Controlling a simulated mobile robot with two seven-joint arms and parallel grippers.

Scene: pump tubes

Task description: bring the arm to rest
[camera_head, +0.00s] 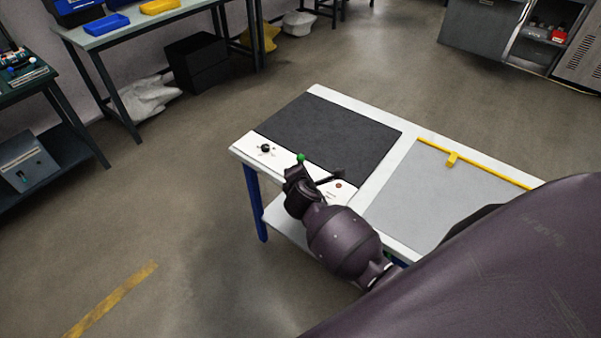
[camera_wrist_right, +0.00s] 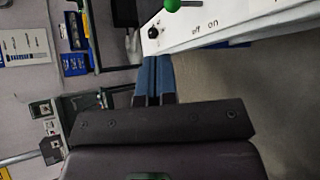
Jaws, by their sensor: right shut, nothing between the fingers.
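My right gripper (camera_head: 296,178) is at the front edge of the white worktable (camera_head: 240,150), beside its control panel. It is shut and empty, and in the right wrist view it shows as a dark bar (camera_wrist_right: 150,125). A green knob (camera_head: 301,157) shows just beyond the gripper, and also at the top of the right wrist view (camera_wrist_right: 173,4). A black switch knob (camera_head: 266,148) sits further left on the panel. In the right wrist view it (camera_wrist_right: 154,32) is beside "off" and "on" labels. My left gripper is not in view.
The worktable carries a black mat (camera_head: 330,130), a grey board (camera_head: 425,195) and a yellow bar (camera_head: 480,165). A bench with blue and yellow trays (camera_head: 160,6) stands at the back left. The floor (camera_head: 150,210) left of the worktable is clear.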

